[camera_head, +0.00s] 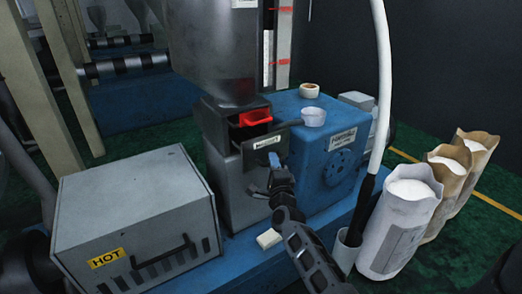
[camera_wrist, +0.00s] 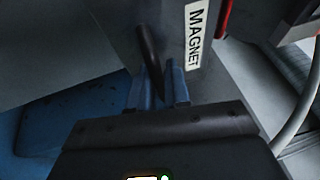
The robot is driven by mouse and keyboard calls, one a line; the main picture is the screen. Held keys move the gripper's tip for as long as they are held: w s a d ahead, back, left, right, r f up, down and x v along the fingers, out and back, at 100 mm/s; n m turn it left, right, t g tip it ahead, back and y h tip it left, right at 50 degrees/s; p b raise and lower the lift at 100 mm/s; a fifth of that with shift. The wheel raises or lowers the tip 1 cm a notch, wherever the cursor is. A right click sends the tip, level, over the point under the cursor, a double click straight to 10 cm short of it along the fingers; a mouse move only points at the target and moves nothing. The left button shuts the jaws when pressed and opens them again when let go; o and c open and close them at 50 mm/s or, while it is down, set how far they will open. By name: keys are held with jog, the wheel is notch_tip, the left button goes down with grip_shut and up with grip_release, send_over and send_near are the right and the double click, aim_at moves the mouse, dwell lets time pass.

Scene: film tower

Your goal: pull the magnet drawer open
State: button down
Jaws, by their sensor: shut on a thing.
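The magnet drawer's grey front (camera_head: 284,137) carries a white label and stands out from the dark housing below the steel hopper, with an opening showing behind it. In the wrist view the drawer front (camera_wrist: 168,30) fills the upper middle, with its MAGNET label (camera_wrist: 195,35). My gripper (camera_head: 275,163) is at the lower part of the front. In the wrist view my gripper (camera_wrist: 158,88) has its blue fingers shut on the dark bar handle (camera_wrist: 149,55), which runs between them. The fingers hide the handle's lower end.
A red tray-like thing (camera_head: 256,117) shows behind the drawer front. A grey box marked HOT (camera_head: 135,215) stands at left. A blue machine housing (camera_head: 325,165) is close at right, with a cup (camera_head: 312,117) and tape roll (camera_head: 309,90) on top. Filled sacks (camera_head: 397,225) stand further right.

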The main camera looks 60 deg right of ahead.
jog(key=s+a, duration=0.5)
jog(key=s, duration=0.3)
jog(key=s+a, duration=0.5)
jog(key=s, duration=0.3)
jog(key=shift+s, duration=0.1)
jog(key=c, duration=1.2)
grip_release()
jog(key=shift+o, duration=0.2)
jog(key=b+v, duration=0.1)
jog(key=v, duration=0.6)
jog(key=shift+s+a+b, duration=0.2)
jog(key=shift+a+b, duration=0.1)
jog(key=shift+b, duration=0.1)
jog(key=shift+f, duration=0.15)
